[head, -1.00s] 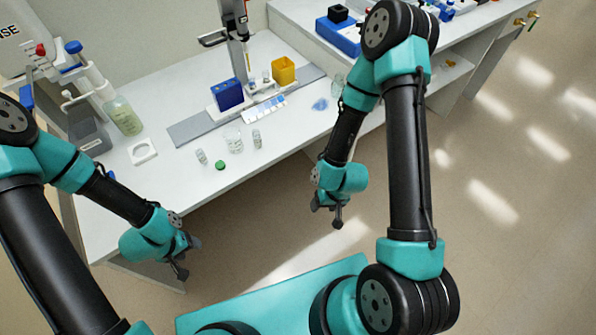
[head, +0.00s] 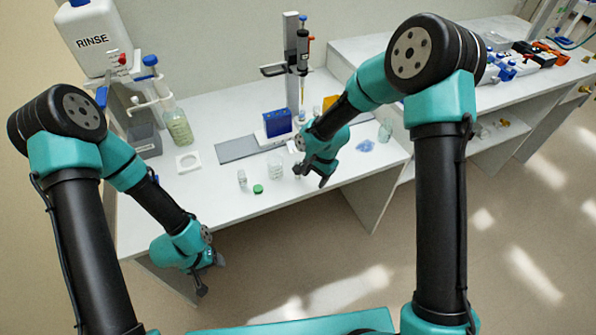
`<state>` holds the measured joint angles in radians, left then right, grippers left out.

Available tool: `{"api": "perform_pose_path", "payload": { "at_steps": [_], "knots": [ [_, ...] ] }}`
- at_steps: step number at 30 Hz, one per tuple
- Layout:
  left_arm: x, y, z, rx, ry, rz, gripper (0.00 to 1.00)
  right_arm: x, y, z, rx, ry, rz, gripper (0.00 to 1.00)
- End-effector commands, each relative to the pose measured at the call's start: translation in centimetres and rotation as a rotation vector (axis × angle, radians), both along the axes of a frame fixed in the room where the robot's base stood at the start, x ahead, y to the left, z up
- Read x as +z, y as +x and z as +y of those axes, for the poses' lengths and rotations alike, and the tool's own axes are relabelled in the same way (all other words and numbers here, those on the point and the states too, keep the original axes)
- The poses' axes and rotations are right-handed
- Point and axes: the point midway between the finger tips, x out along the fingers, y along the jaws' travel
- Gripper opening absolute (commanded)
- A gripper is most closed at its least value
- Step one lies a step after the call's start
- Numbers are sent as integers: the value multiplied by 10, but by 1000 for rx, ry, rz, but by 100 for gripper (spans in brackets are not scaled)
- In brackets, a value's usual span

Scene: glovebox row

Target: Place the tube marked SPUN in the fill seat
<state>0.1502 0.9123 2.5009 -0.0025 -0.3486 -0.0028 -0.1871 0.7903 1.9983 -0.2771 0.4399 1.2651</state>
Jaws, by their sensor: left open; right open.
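A small capped vial (head: 242,179) stands on the white bench beside a green cap (head: 258,189). No SPUN marking is legible, so I cannot tell which tube carries it. The dispenser (head: 303,55) stands at the back of the bench with its tip pointing down; the place below it is partly covered by my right arm, and I cannot make out the fill seat clearly. My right gripper (head: 321,176) is open and empty, above the bench front, right of the glass beaker (head: 275,166). My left gripper (head: 211,279) is open and empty, low in front of the bench edge.
A blue box (head: 277,123) and a partly hidden yellow box (head: 330,102) stand near the dispenser. A white square holder (head: 188,162), a wash bottle (head: 178,124) and the RINSE container (head: 93,42) are at left. A blue patch (head: 365,146) lies to the right.

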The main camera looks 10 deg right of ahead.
Motion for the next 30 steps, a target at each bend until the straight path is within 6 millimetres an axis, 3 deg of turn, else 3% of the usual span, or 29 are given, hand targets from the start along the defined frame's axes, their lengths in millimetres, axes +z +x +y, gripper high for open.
{"api": "perform_pose_path", "payload": {
  "at_steps": [6, 13, 18, 30],
  "knots": [
    [0, 0, 0, 0, 0, 0, 58, 71, 44, 29, -215, -113, 17, 59],
    [0, 0, 0, 0, 0, 0, 58, 135, 68, 48, -429, -211, 7, 59],
    [0, 0, 0, 0, 0, 0, 58, 147, 72, 51, -479, -231, 4, 59],
    [0, 0, 0, 0, 0, 0, 58, 138, 72, 50, -478, -232, 6, 59]
  ]
}}
